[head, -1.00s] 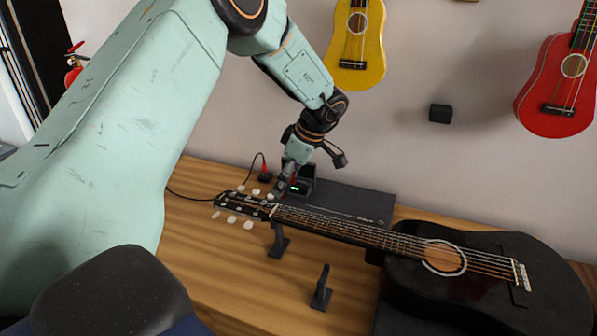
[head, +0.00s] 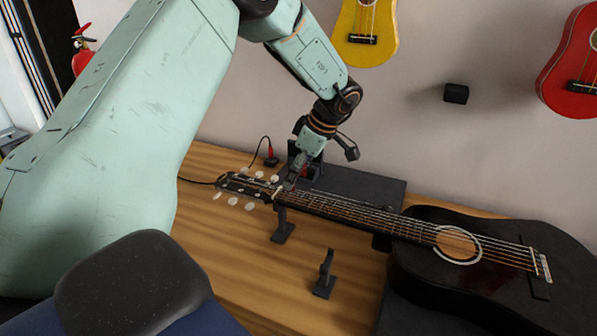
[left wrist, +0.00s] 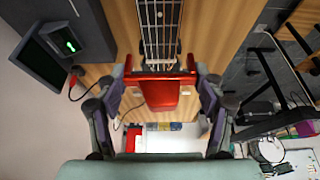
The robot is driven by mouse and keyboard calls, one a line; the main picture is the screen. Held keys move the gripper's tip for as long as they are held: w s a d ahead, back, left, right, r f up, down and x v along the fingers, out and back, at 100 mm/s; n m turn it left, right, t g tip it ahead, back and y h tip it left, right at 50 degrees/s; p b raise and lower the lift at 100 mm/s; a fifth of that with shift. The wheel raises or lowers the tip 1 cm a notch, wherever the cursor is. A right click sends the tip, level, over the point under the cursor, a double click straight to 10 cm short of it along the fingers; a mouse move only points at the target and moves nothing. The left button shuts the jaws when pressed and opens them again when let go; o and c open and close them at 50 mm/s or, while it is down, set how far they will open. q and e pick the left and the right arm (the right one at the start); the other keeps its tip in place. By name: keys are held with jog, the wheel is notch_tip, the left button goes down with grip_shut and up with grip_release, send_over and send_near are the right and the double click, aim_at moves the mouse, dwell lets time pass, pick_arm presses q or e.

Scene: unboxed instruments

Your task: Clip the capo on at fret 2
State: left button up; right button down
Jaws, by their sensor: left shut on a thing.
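The black guitar (head: 490,285) lies face up on the bench, its neck (head: 360,215) running left to the headstock (head: 240,187) with pale tuning pegs. My left gripper (head: 288,184) is at the neck's nut end, beside the headstock. In the left wrist view, my left gripper (left wrist: 160,82) is shut on the red capo (left wrist: 160,93), with a finger on each side. The fretboard (left wrist: 158,30) shows just beyond the capo's bar, which lies across its near end. I cannot tell whether the capo touches the strings. My right gripper is not in view.
Two black stands (head: 283,228) (head: 324,278) rise from the wooden bench (head: 225,260); one is close to the neck. A dark device with a green light (left wrist: 70,45) shows in the left wrist view. Yellow (head: 365,35) and red (head: 575,70) ukuleles hang on the wall.

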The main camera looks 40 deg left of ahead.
aim_at(294, 197)
pick_arm(q)
jog(key=shift+b+x, duration=0.85)
jog(key=shift+x, duration=0.1)
jog(key=shift+s+d+f, duration=0.15)
jog(key=shift+s+f, duration=0.05)
jog(key=shift+f, duration=0.15)
jog(key=shift+d+f, duration=0.1)
jog(key=shift+f, duration=0.25)
jog(key=shift+w+d+f+b, duration=0.1)
jog(key=shift+w+f+b, duration=0.2)
jog(key=shift+f, duration=0.9)
jog(key=shift+s+f, duration=0.2)
jog(key=shift+w, duration=0.15)
jog(key=shift+p, duration=0.4)
